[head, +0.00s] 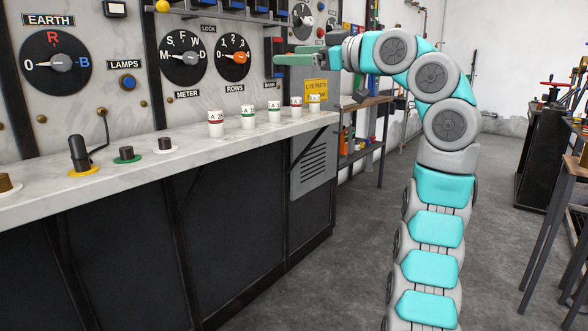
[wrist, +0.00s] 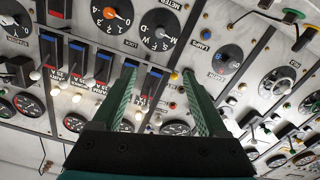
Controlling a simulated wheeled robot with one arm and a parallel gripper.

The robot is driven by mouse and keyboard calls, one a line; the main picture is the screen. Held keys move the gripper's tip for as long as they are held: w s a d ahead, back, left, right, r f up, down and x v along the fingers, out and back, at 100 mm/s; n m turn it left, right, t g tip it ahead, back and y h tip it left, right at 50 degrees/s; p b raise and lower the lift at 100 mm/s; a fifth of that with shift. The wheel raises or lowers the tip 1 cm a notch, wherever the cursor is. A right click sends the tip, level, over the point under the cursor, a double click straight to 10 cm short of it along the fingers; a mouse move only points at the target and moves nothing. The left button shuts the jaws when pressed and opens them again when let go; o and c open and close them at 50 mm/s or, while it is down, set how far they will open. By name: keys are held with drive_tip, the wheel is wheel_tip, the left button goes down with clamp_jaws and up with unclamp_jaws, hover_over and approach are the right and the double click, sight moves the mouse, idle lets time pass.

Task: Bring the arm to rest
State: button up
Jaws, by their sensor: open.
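My gripper (head: 293,59) is held up in front of the upright control panel, at the height of the dials, with its green fingers pointing left in the head view. In the wrist view my gripper (wrist: 158,70) has its two fingers wide apart with nothing between them. The panel behind it shows between and around the fingers. My turquoise and grey arm rises at the right of the bench and bends left at the top. Whether the fingertips touch the panel cannot be told from the head view, but they look clear of it.
The panel carries an EARTH dial (head: 56,63), a METER dial (head: 183,56) and a ROWS dial (head: 234,57) with an orange knob. Several labelled fuses stand along the marble bench (head: 190,151). A shelf (head: 366,104) stands behind my arm. The floor at right is open, with stands beyond.

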drive_tip(key=w+d+f+m+g+h, duration=0.1)
drive_tip(key=w+d+f+m+h, duration=0.3)
drive_tip(key=m, duration=0.4)
drive_tip(key=s+f+m+g+h+p, duration=0.1)
drive_tip(key=s+f+m+g+h, duration=0.15)
drive_tip(key=s+f, duration=0.65)
drive_tip(key=s+f+m+g+h+p, duration=0.1)
drive_tip(key=s+f+m+g+h, duration=0.15)
drive_tip(key=s+f, duration=0.65)
drive_tip(key=s+d+f+g+h, duration=0.1)
drive_tip(key=s+d+f+g, duration=0.1)
drive_tip(key=s+f, duration=0.7)
drive_tip(key=s+d+f+g+h, duration=0.2)
drive_tip(key=s+d+f, duration=0.3)
drive_tip(key=s, duration=0.8)
drive_tip(key=s+d+f+g+h, duration=0.2)
drive_tip(key=s+d+f, duration=0.1)
drive_tip(key=s+f, duration=0.8)
drive_tip(key=shift+d+f+m+g, duration=0.15)
drive_tip(key=shift+f+m+g, duration=0.2)
drive_tip(key=shift+f, duration=0.5)
